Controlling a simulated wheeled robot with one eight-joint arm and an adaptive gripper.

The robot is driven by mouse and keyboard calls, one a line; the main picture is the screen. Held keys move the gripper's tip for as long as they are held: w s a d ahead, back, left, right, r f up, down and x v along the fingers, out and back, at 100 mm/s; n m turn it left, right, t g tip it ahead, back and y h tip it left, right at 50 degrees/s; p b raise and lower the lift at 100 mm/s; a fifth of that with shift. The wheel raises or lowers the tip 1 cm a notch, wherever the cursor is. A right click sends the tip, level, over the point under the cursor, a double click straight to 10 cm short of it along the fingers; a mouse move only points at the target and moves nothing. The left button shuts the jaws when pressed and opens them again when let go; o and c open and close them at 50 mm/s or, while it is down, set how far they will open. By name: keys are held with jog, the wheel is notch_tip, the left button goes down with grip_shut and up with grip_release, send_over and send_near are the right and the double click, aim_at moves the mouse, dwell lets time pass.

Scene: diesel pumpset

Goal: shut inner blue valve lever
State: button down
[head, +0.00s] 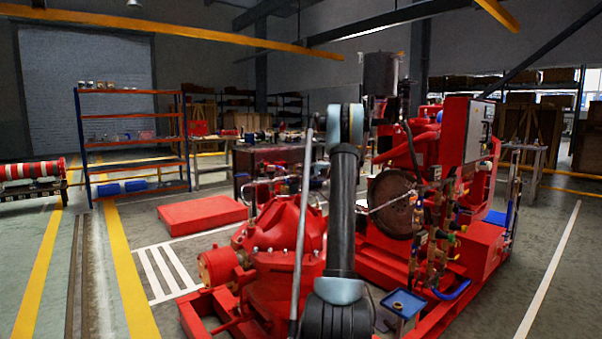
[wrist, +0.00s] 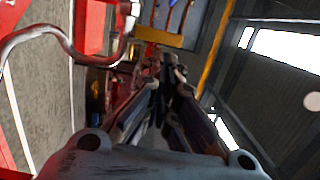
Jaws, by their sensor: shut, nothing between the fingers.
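The red diesel pumpset (head: 385,265) stands right of centre in the head view. A cluster of valves and small fittings (head: 430,240) sits on its near side, below a round dark disc (head: 391,203). I cannot pick out the inner blue valve lever for certain among these small parts. A curved blue piece (head: 452,291) shows low on the pumpset. My gripper (wrist: 170,62) is in the wrist view, its dark fingers together and empty. I cannot make it out in the head view, where my arm stands in front of the pumpset.
A red pump casing (head: 283,240) and a thin upright rod stand left of my arm. A small blue-topped stand (head: 402,305) is in front of the pumpset. A bent silver tube (wrist: 40,32) is left of my gripper.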

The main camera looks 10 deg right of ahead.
jog(key=w+a, duration=0.5)
jog(key=a, duration=0.3)
jog(key=shift+a, duration=0.15)
jog(key=shift+s+a, duration=0.15)
jog(key=shift+a, duration=0.4)
jog(key=v, duration=1.2)
